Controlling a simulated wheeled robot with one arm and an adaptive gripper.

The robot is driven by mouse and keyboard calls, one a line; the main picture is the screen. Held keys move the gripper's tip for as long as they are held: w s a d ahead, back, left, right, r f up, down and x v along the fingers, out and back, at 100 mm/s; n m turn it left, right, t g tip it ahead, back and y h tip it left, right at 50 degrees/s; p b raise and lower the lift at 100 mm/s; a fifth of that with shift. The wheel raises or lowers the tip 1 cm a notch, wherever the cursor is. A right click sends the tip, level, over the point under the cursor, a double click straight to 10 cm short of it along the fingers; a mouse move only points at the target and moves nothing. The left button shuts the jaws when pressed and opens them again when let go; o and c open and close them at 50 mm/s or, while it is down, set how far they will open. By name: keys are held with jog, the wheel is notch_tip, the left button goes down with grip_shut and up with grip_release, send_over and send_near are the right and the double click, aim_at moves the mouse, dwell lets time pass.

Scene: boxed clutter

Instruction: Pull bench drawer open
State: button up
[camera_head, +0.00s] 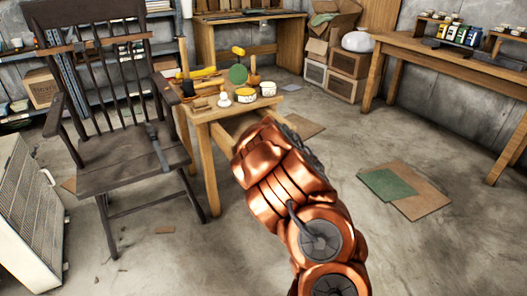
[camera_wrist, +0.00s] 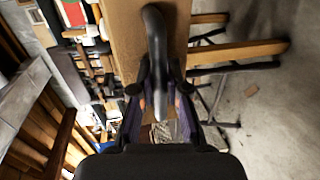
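The small wooden bench (camera_head: 206,117) stands left of centre in the head view, with tools and pots on its top. My copper arm reaches to its front and hides the drawer and my gripper in that view. In the wrist view a tan wooden panel (camera_wrist: 122,40), seemingly the drawer front, fills the upper middle. A dark curved handle (camera_wrist: 155,35) stands out from it. My gripper (camera_wrist: 161,68) has one finger on each side of this handle, with the fingertips close against it. How far the drawer stands out cannot be told.
A dark wooden armchair (camera_head: 125,160) stands close to the bench's left. A white slatted panel (camera_head: 25,215) is at the lower left. Cardboard boxes (camera_head: 348,63) and a long workbench (camera_head: 440,55) are behind. A flat cardboard piece with green (camera_head: 400,187) lies on otherwise mostly clear floor to the right.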

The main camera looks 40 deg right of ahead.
jog(key=shift+o, duration=0.7)
jog(key=v, duration=1.1)
jog(key=shift+s, duration=0.4)
jog(key=shift+a+r, duration=0.1)
dwell(0.6)
